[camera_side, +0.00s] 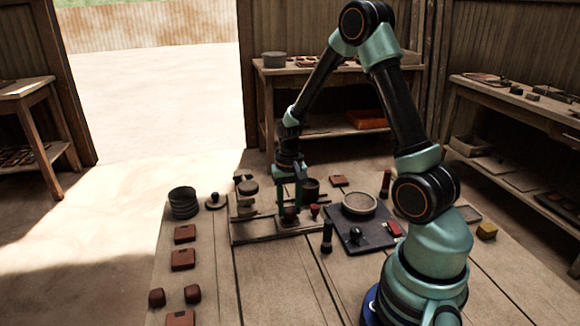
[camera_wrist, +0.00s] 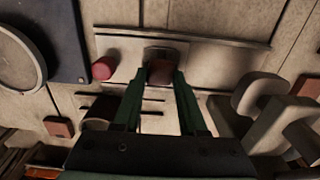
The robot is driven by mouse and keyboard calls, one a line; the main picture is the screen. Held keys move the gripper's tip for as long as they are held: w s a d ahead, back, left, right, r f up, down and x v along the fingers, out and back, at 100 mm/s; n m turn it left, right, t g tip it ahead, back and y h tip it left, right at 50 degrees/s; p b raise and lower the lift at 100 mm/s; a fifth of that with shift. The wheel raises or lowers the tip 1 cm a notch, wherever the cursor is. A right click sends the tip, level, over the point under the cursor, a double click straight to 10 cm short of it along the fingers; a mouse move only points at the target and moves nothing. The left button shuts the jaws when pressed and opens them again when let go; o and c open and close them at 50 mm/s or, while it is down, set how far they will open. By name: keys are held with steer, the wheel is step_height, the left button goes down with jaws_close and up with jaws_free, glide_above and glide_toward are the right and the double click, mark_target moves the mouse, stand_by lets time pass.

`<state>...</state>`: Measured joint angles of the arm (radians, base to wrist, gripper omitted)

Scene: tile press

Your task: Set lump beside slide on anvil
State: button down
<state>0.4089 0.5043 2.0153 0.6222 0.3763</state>
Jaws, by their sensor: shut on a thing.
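My gripper (camera_side: 290,203) points down over the wooden base board (camera_side: 262,237) of the press. Its green fingers (camera_wrist: 160,80) are shut on a reddish-brown lump (camera_wrist: 160,72), which also shows low between the fingers in the side view (camera_side: 290,213). In the wrist view a small grey metal piece (camera_wrist: 163,52) lies just beyond the lump; I cannot tell whether it is the slide or the anvil, or whether the lump touches it. A red round-topped piece (camera_wrist: 103,68) stands left of the lump, apart from it.
Pale curved press parts (camera_wrist: 262,92) rise right of my fingers in the wrist view. A dark plate (camera_side: 352,236) with a round dish (camera_side: 359,204) lies to the right. Two other lumps (camera_side: 156,297) (camera_side: 193,293) and several red tiles (camera_side: 183,259) lie at the front left.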

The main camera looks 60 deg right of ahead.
mark_target(289, 211)
steer(key=shift+f, duration=0.2)
steer(key=shift+f, duration=0.15)
steer(key=shift+c, duration=2.3)
jaws_free()
step_height(289, 211, up, 11)
steer(key=s+a+r+n+t, duration=0.2)
steer(key=s+a+r+n, duration=0.1)
steer(key=a, duration=0.4)
steer(key=s+a+r+n+t, duration=0.3)
steer(key=a+r+n, duration=0.3)
steer(key=a+r, duration=0.2)
steer(key=shift+s+r+t, duration=0.2)
steer(key=shift+t, duration=0.1)
